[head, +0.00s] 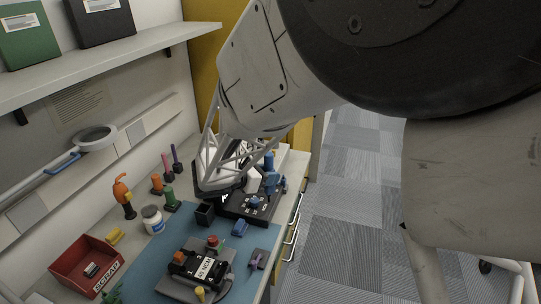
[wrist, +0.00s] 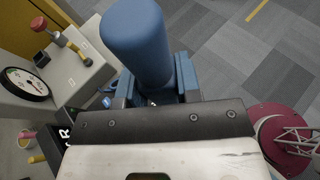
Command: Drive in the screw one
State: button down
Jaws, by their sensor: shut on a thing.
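My gripper (wrist: 160,92) is shut on a blue cylindrical tool handle (wrist: 138,40), which stands up between its fingers. In the head view my gripper (head: 270,183) is at the far end of the bench, over or beside a black unit (head: 236,208) with blue parts. The blue handle (head: 268,160) shows just above the fingers. The tool's lower end is hidden in both views. A dark radio (head: 190,268) with a white label sits on a grey fixture at the front of the blue mat. I cannot make out screw one in either view.
A red scrap bin (head: 78,270), a white bottle (head: 153,219) and orange, green and purple-handled tools stand along the left of the bench. A shelf (head: 110,60) overhangs the back. In the wrist view a round gauge (wrist: 24,85) is left and a dark red disc (wrist: 285,135) right.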

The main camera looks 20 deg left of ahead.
jog(key=w+d+r+m+g+h, duration=0.2)
jog(key=d+m+g+h, duration=0.1)
jog(key=d, duration=1.3)
jog(key=s+a+r+n+t+y, duration=0.1)
jog(key=s+a+n+t+y, duration=0.5)
jog(key=s+a, duration=2.3)
jog(key=a+n+y, duration=0.1)
jog(key=n+y, duration=0.4)
jog(key=y, duration=0.1)
jog(key=shift+s+r, duration=0.3)
jog(key=shift+r, duration=0.1)
jog(key=shift+f, duration=0.2)
jog(key=shift+f, duration=2.45)
jog(key=shift+f, duration=0.2)
